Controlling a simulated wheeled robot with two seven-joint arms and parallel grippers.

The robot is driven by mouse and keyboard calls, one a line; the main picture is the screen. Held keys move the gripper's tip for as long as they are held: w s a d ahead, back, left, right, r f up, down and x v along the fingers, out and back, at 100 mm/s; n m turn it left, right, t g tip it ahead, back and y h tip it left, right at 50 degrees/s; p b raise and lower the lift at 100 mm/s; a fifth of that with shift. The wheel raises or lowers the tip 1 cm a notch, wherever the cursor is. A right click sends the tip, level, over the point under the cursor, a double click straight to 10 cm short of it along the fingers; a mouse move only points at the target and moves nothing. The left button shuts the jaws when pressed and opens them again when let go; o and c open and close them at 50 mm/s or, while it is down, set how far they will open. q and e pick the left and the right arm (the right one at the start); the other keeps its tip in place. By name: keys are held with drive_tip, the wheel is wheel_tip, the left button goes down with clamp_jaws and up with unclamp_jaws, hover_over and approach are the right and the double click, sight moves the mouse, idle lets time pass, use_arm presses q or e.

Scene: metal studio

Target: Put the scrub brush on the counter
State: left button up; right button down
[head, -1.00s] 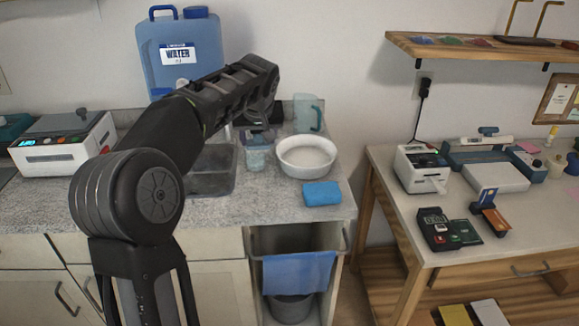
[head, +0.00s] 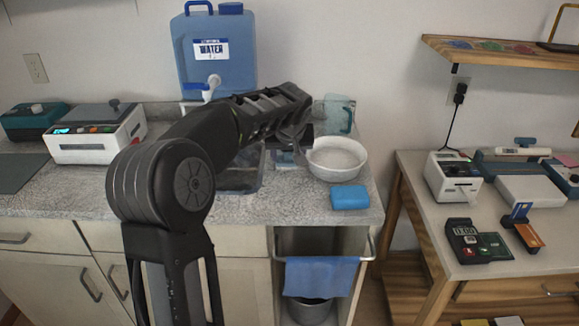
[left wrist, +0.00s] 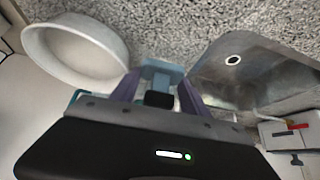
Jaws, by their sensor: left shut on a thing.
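My left gripper (head: 290,145) is over the counter (head: 300,200) between the sink and the white bowl. Its fingertips are mostly hidden in the head view. In the left wrist view the left gripper (left wrist: 158,95) has purple-grey fingers on either side of a small black piece (left wrist: 158,99), and it is shut on it. This piece may be the scrub brush's handle; the rest of the brush cannot be made out. A pale blue piece (left wrist: 160,72), perhaps a cup or holder, shows just beyond the fingers. My right gripper is not in view.
A white bowl (head: 337,160) stands right of the gripper, with a blue sponge (head: 350,198) in front. The metal sink (left wrist: 250,70) is on the other side. A water jug (head: 213,70) and a clear pitcher (head: 338,112) stand behind.

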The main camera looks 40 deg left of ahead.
sight(288, 161)
use_arm(q)
drive_tip(key=shift+f, duration=1.85)
drive_tip(key=shift+f, duration=0.15)
drive_tip(key=o, duration=1.4)
drive_tip(key=shift+r, duration=0.25)
drive_tip(key=b+v, duration=0.1)
drive_tip(key=v, duration=1.1)
drive_tip(key=shift+s, duration=0.1)
drive_tip(key=shift+f, duration=0.1)
